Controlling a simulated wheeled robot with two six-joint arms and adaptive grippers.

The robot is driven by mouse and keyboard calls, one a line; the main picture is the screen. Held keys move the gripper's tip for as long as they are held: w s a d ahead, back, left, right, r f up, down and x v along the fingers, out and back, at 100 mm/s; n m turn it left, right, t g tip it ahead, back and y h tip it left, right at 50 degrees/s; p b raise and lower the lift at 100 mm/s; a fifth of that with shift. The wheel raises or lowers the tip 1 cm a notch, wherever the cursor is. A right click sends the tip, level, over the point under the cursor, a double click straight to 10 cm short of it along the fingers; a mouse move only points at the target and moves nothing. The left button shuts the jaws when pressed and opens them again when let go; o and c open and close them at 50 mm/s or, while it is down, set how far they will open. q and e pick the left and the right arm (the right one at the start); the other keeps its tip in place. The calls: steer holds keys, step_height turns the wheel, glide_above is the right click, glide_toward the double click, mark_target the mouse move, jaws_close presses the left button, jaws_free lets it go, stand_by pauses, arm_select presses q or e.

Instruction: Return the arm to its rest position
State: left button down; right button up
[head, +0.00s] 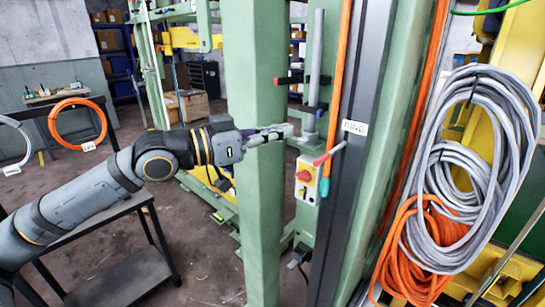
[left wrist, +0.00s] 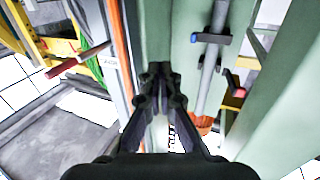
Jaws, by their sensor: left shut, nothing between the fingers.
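My left arm (head: 90,200) comes in from the left in the head view and reaches toward the green machine frame. Its left gripper (head: 288,131) is shut and empty, in front of the green post (head: 255,170) and near a grey vertical rod (head: 316,75). In the left wrist view the gripper's two dark fingers (left wrist: 160,72) meet at the tips with nothing between them. I cannot tell whether the fingers touch the frame. My right gripper is in neither view.
A small switch box (head: 306,180) with a red knob and a red-tipped lever (head: 325,157) sit just below the gripper. Grey cable coils (head: 475,110) and an orange coil (head: 415,250) hang at right. A dark cart (head: 125,280) stands under the arm.

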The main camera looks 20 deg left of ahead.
arm_select(q)
steer(key=s+b, duration=0.1)
steer(key=b, duration=0.2)
steer(key=shift+s+a, duration=0.35)
steer(key=shift+s, duration=0.05)
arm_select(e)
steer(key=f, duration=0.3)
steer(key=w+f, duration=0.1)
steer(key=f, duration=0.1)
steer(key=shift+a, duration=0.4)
